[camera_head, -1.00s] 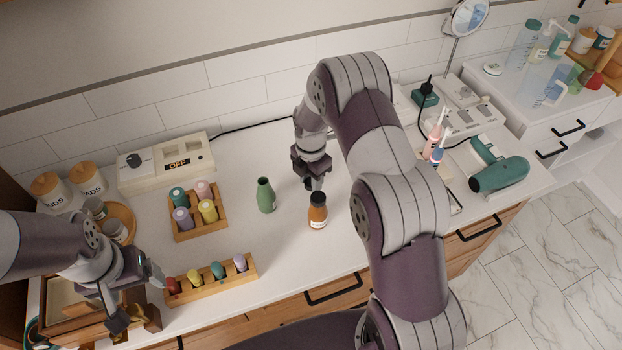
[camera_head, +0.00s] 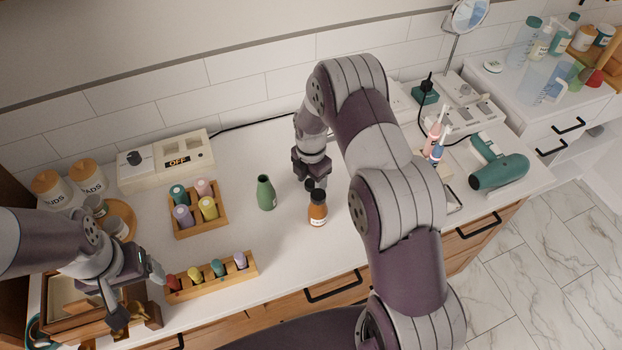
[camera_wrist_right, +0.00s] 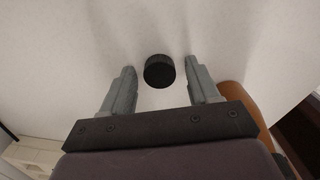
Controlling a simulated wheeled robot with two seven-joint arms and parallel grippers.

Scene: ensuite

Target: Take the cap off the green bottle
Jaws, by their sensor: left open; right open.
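The green bottle (camera_head: 265,194) stands upright on the white counter. Its narrow neck shows no cap on it. A round dark cap (camera_wrist_right: 159,71) shows in the right wrist view between the spread fingertips, with a gap on each side. In the head view it is a small dark shape (camera_head: 309,184) just under my right gripper (camera_head: 312,177), to the right of the green bottle. My right gripper is open. Whether the cap rests on the counter is hard to tell. My left gripper (camera_head: 140,298) is open and empty at the front left, away from the bottle.
A brown bottle (camera_head: 317,212) with a dark top stands close in front of my right gripper; its side shows in the wrist view (camera_wrist_right: 251,103). Two wooden racks (camera_head: 183,232) (camera_head: 213,281) hold coloured small bottles. A hair dryer (camera_head: 498,172) lies at the right.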

